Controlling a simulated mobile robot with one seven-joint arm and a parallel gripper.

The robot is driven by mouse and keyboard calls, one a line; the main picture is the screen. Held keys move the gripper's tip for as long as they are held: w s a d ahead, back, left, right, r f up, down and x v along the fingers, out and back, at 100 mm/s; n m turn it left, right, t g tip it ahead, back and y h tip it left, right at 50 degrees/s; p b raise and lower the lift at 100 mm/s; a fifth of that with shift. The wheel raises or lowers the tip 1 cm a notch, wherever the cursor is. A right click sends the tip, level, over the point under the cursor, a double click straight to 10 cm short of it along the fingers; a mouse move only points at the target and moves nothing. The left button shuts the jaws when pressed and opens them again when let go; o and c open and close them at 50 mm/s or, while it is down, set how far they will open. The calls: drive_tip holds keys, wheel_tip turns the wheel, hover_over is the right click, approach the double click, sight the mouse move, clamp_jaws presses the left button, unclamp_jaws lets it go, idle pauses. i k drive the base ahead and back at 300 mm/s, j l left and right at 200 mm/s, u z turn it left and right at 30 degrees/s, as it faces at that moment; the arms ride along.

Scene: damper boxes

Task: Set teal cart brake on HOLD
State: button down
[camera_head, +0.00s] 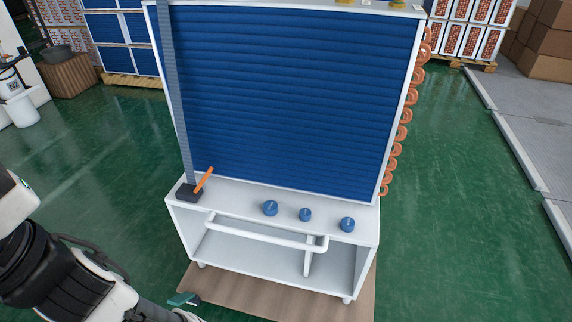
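A white cart (352,249) carries a tall blue finned coil panel (290,95). A small teal piece with a dark end (183,299) shows low at the cart's front left, by the floor mat. It may be the brake pedal; its setting and any HOLD marking are too small to read. An orange lever (204,180) stands tilted on a black block (188,193) at the left of the cart's top shelf. My arm comes in from the lower left and runs out of the bottom edge near the teal piece. My gripper's fingertips do not show.
Several blue knobs (270,208) sit on the shelf. A white tube handle (262,234) runs along the cart's front. A brown mat (358,296) lies under it. Copper bends (408,100) stick out at right. Green floor (450,190) is open on the right; pallets stand behind.

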sight(184, 298)
drive_tip(key=l+u, duration=0.5)
drive_tip(key=l, duration=0.5)
drive_tip(key=k+l+u, duration=0.1)
drive_tip(key=l, duration=1.35)
drive_tip(key=i+j, duration=0.1)
drive_tip(key=j, duration=0.3)
drive_tip(key=i+j, duration=0.1)
drive_tip(key=j, duration=0.3)
drive_tip(key=i+j, duration=0.1)
drive_tip(key=j, duration=0.25)
drive_tip(key=i+j+u, duration=0.1)
drive_tip(key=j, duration=0.3)
drive_tip(key=i+j, duration=0.15)
drive_tip(key=j, duration=0.25)
drive_tip(key=i+j, duration=0.1)
drive_tip(key=j, duration=0.25)
drive_tip(key=i+j, duration=0.15)
drive_tip(key=j, duration=0.25)
drive_tip(key=i+j+u, duration=0.1)
drive_tip(key=j, duration=0.25)
